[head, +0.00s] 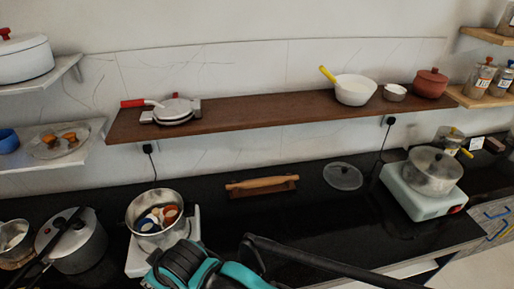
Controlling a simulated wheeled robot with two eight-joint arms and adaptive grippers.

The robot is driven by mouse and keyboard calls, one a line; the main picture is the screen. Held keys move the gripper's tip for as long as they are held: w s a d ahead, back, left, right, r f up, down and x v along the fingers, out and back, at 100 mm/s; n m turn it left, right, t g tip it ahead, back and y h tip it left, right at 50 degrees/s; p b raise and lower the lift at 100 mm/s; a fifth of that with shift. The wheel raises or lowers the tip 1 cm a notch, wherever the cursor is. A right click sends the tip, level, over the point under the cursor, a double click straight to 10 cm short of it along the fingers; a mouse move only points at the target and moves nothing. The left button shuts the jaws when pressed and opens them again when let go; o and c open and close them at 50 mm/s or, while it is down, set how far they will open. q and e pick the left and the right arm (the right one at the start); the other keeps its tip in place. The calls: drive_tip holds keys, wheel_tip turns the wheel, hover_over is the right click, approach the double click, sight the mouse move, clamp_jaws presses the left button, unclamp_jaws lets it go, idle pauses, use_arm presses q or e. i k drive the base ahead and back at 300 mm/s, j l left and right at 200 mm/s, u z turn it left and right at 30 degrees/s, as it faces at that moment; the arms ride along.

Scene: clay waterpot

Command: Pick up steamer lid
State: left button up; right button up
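A round, clear lid with a dark rim and small knob (343,177) lies flat on the black counter, right of centre. Another lid (436,162) sits on a metal pot (431,183) on a pale appliance at the right. I cannot tell which of these is the steamer lid. Neither gripper's fingers can be made out. A black and teal mechanism fills the bottom centre; I cannot tell whether it is part of me.
A metal pot (156,222) holding small coloured items stands on a white appliance at the left. A pressure cooker (73,241) stands left of it. A rolling pin (262,183) lies at the counter's middle. The brown shelf (255,108) runs above. Counter around the lying lid is clear.

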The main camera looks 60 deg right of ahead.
sight(342, 176)
drive_tip(key=z, duration=2.9)
drive_tip(key=l+u, duration=0.1)
drive_tip(key=u, duration=0.35)
drive_tip(key=i, duration=0.05)
